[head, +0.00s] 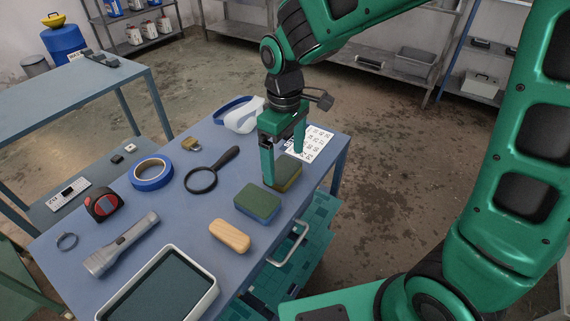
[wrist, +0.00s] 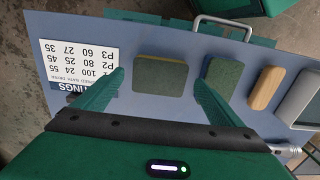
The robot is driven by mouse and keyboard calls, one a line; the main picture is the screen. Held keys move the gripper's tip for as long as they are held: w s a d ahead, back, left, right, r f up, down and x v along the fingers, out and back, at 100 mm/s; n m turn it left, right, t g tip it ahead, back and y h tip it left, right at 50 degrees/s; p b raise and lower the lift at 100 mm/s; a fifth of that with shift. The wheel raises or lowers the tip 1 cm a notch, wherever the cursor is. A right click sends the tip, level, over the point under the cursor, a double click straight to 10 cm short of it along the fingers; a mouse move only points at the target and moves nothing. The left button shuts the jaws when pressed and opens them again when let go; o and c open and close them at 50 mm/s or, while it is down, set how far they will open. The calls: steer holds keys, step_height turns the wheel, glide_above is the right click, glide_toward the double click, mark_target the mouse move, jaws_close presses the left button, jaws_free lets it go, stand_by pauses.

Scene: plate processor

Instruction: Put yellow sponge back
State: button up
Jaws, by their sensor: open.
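The yellow sponge (head: 288,178), with a dark green top and yellow side, lies flat on the blue table near its front right edge. It also shows in the wrist view (wrist: 160,73), between the two fingers in the picture. My gripper (head: 283,168) is open above or around this sponge, with nothing held; in the head view its near finger hides part of it. I cannot tell how far the fingertips are above the table. A similar sponge with a blue side (head: 257,203) lies to the left and nearer; it also shows right of the right finger in the wrist view (wrist: 226,82).
A wooden block (head: 230,236) and a tray (head: 209,293) lie nearer on the table. A magnifying glass (head: 202,180), blue tape (head: 151,174) and flashlight (head: 121,245) lie left. A printed sheet (head: 318,138) lies beyond the sponge. A handle (head: 291,243) juts out below the table edge.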

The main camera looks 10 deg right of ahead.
mark_target(285, 169)
step_height(285, 169, up, 9)
steer(key=shift+f, duration=0.15)
steer(key=s+d+m, duration=0.4)
steer(key=d, duration=0.6)
steer(key=s+d+m, duration=0.4)
steer(key=d, duration=0.7)
steer(key=s+d+f+m, duration=0.3)
steer(key=s+d+m, duration=0.4)
steer(key=s, duration=0.6)
steer(key=shift+d+f, duration=0.35)
steer(key=shift+d, duration=0.75)
steer(key=shift+w, duration=0.15)
